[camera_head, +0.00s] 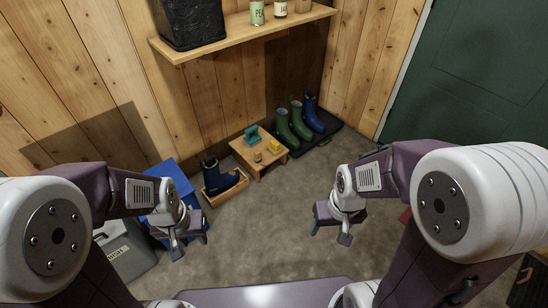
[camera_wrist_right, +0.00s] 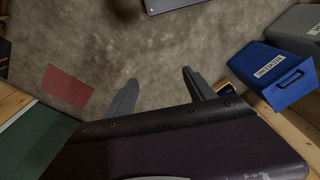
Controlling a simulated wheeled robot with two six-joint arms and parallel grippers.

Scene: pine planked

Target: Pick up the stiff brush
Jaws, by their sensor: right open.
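A low wooden stool (camera_head: 266,163) by the back wall holds a teal item (camera_head: 252,134), a small tan item (camera_head: 258,157) and a yellow item (camera_head: 275,147). They are too small for me to tell which is the stiff brush. My left gripper (camera_head: 190,243) hangs in front of the blue bin, its fingers apart with nothing seen between them. My right gripper (camera_head: 330,233) is open and empty above the carpet, well short of the stool. In the right wrist view its two fingers (camera_wrist_right: 158,88) stand wide apart over bare floor.
A wooden tray with a dark boot (camera_head: 218,177) stands left of the stool. Green boots (camera_head: 290,122) and blue boots (camera_head: 313,112) stand on a dark mat to its right. A wall shelf (camera_head: 245,32) hangs above. A blue bin (camera_wrist_right: 273,75) and grey bin stand left. Mid-floor carpet is clear.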

